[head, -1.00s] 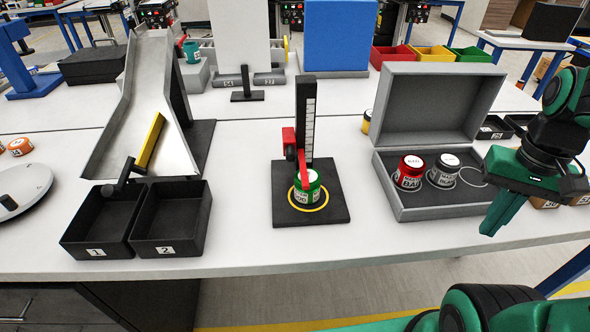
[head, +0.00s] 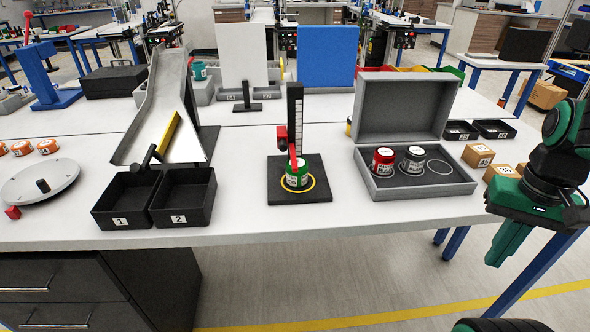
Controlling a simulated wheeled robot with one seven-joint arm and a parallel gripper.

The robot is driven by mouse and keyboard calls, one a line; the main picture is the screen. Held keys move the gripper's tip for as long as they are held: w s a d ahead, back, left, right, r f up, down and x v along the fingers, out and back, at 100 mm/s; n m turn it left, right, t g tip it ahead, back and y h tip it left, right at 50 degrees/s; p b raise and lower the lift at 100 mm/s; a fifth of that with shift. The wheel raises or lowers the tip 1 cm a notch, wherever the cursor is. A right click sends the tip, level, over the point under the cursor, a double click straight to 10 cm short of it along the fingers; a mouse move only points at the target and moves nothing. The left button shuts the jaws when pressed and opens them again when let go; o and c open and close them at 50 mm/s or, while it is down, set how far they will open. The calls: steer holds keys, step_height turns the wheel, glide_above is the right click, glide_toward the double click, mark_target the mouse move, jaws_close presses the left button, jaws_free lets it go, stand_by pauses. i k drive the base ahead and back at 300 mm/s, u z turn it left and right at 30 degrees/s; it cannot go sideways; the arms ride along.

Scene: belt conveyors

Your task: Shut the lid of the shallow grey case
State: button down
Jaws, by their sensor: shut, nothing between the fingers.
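The shallow grey case (head: 425,190) stands on the white table at the right of the head view. Its lid (head: 404,106) is raised, standing nearly upright at the back with its dark lining facing me. In the case's dark insert sit a red jar (head: 383,162) and a dark grey jar (head: 413,160), both with white tops. A ringed spot at the right of the insert is empty. My gripper (head: 505,250) is shut and empty, pointing down, to the right of the case and off the table's front right edge, apart from the case.
Small cardboard boxes (head: 477,155) and black trays (head: 494,129) stand right of the case. A black stand (head: 310,190) with a red arm and a green jar is to its left. Two black bins (head: 183,198) sit below a metal chute (head: 165,110). Table in front of the case is clear.

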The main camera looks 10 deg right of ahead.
mark_target(408, 106)
steer(key=u, duration=0.5)
steer(key=i, duration=0.5)
steer(key=z, duration=3.25)
steer(key=i, duration=0.9)
steer(key=z, duration=0.05)
